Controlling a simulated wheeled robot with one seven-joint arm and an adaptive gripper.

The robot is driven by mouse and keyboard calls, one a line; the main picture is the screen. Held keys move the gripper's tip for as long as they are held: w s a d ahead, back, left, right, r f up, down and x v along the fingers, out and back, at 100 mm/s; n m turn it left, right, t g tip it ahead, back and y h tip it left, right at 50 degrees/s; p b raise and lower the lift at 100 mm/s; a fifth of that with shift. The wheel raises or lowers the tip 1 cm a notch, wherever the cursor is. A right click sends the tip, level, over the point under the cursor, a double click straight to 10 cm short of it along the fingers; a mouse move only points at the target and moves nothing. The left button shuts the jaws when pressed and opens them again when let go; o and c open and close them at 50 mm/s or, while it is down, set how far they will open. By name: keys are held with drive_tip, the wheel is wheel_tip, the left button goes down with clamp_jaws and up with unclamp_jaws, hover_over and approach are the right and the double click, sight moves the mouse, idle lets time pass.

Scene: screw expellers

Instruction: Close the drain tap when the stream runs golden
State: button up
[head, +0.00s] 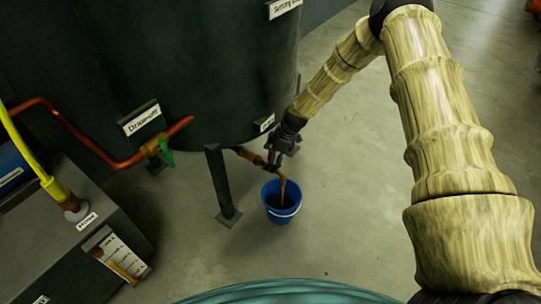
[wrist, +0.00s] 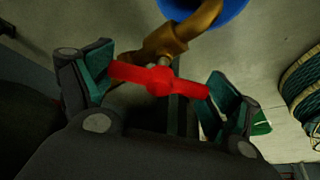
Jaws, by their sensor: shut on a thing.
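The drain tap is a brass fitting (wrist: 163,44) with a red handle (wrist: 160,80), low on the dark tank (head: 190,65). My gripper (wrist: 158,88) is shut on the red handle, with one teal-padded finger at each end. In the head view my gripper (head: 274,157) is at the tap and hides the handle. A brownish-amber stream (head: 283,186) runs from the brass spout (head: 279,171) into a blue bucket (head: 281,213) on the floor. The liquid in the bucket looks dark. The bucket rim also shows at the top of the wrist view (wrist: 236,8).
A tank leg (head: 220,180) stands left of the tap. A copper pipe with a green-handled valve (head: 166,155) is beside the "Drawoff" label (head: 141,119). A grey box (head: 75,240) with a yellow hose (head: 30,150) stands at left. Floor right of the bucket is clear.

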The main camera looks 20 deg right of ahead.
drive_tip(key=m+t+p, duration=0.1)
drive_tip(key=m+p, duration=0.1)
drive_tip(key=m, duration=0.1)
drive_tip(key=shift+r+m+h, duration=0.15)
drive_tip(key=shift+m+h, duration=0.15)
drive_tip(key=shift+h, duration=0.1)
drive_tip(key=shift+m+t+h+p, duration=0.5)
drive_tip(key=shift+m+p, duration=0.55)
drive_tip(key=shift+m, duration=0.65)
drive_tip(key=o, duration=0.8)
drive_tip(key=shift+f, duration=0.2)
drive_tip(key=shift+r, duration=0.1)
drive_tip(key=shift+v, duration=5.9)
drive_tip(key=shift+s+d, duration=0.1)
drive_tip(key=shift+d, duration=0.05)
